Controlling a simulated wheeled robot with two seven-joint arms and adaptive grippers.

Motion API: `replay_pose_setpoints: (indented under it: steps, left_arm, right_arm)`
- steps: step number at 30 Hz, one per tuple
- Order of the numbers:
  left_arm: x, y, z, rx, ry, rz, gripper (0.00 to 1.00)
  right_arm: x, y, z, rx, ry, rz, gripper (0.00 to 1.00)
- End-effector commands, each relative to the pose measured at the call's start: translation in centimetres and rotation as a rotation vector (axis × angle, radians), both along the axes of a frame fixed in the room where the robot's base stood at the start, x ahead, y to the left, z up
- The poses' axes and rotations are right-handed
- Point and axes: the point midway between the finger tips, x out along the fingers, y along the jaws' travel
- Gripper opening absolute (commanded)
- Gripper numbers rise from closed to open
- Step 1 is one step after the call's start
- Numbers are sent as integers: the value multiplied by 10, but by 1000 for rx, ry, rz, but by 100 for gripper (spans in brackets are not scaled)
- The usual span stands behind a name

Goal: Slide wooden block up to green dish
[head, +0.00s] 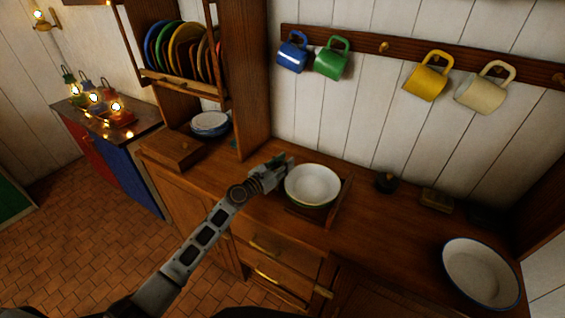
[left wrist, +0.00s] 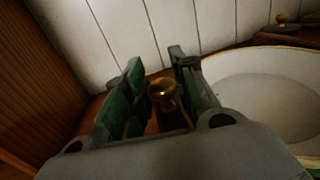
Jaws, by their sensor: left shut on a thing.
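My left gripper (head: 287,162) is low over the wooden counter, just left of the green dish (head: 312,184). The dish is pale inside with green showing under its rim, and it stands on a dark wooden board. In the left wrist view the dish (left wrist: 265,95) is close on the right, beside the fingers. My left gripper (left wrist: 158,85) is shut with a brass knob (left wrist: 162,92) between its green fingers. The knob sits on brown wood, seemingly the wooden block (left wrist: 176,119), mostly hidden by the gripper. My right gripper is not in view.
A wooden upright (head: 247,80) with a plate rack stands behind left. A wooden box (head: 172,150) and blue-rimmed bowls (head: 210,122) are left. A black-lidded item (head: 386,182), a small brown block (head: 437,199) and a large basin (head: 481,272) are right. Counter between dish and basin is clear.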

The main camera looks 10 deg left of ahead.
Motion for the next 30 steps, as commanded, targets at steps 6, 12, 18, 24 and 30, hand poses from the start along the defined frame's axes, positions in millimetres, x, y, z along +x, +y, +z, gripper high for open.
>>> replay_pose_setpoints:
  steps: [6, 12, 18, 24, 30]
  left_arm:
    - [-1, -1, -2, 1, 3, -3, 42]
    - [0, 0, -1, 0, 1, -1, 49]
    - [0, 0, -1, 0, 0, 0, 49]
    - [-4, 3, -1, 0, 1, 0, 49]
    - [-15, 9, -1, -1, 2, 0, 49]
  right_arm:
    - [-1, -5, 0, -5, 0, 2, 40]
    - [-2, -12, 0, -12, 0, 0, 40]
    - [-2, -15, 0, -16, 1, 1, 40]
    - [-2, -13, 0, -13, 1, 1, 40]
    - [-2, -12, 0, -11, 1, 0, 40]
